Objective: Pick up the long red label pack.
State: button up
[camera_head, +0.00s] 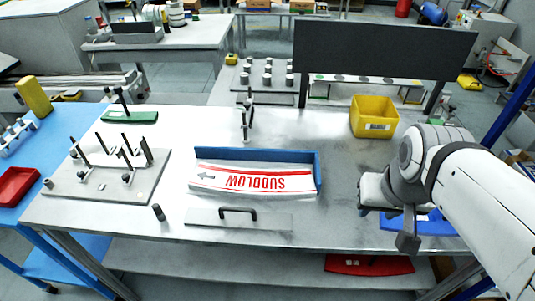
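My gripper (402,228) is to the right of the pack, over the right part of the table and clear of the pack. It is seen from behind and the side, so I cannot tell whether its fingers are open.
A flat plate with a black handle (238,216) lies just in front of the pack. A plate with several upright pins (110,172) stands at left. A yellow bin (374,117) stands at the back right, and a blue tray (432,224) lies partly under my gripper.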

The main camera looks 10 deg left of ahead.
aim_at(222, 181)
jog(key=z, duration=0.05)
jog(key=k, duration=0.6)
jog(key=u, duration=0.75)
jog(key=i, duration=1)
jog(key=u, duration=0.05)
